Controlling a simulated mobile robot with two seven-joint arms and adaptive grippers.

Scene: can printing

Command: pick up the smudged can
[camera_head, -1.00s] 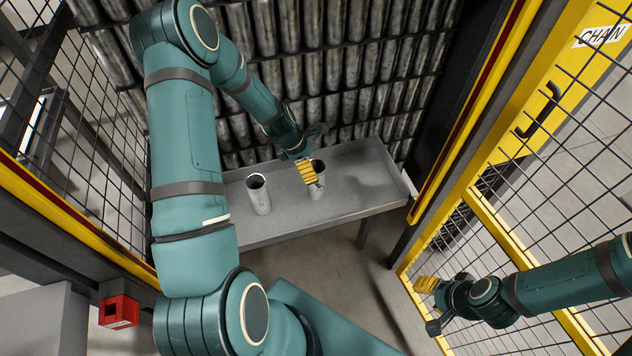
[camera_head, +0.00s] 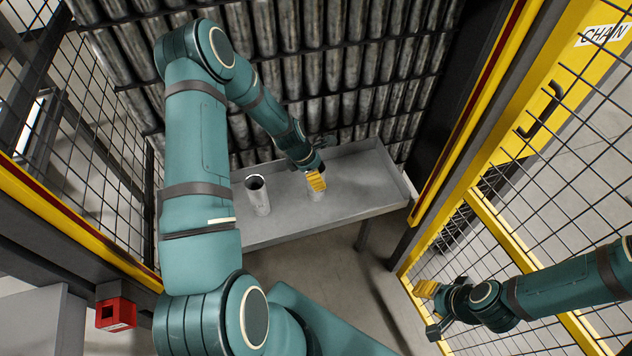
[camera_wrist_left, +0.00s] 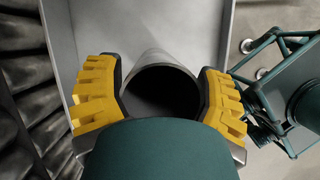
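Two metal cans stand on the grey table. One can (camera_head: 258,196) stands upright on the left, with nothing touching it. The other can (camera_head: 316,196) is at my left gripper (camera_head: 316,183) and is mostly hidden by its yellow fingers. In the left wrist view, this can's dark open end (camera_wrist_left: 160,92) lies between the two fingers, one on each side. Slim gaps show beside the can near the fingertips, so the fingers look open around it. I cannot make out a smudge on either can. My right gripper (camera_head: 430,305) is far from the cans, at the lower right.
The grey table (camera_head: 365,185) has a raised rim and free room to the right. Racks of stacked metal tubes (camera_head: 330,60) stand behind it. Yellow-framed mesh fencing (camera_head: 490,240) is on the right, more mesh on the left. A red box (camera_head: 115,313) is at the lower left.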

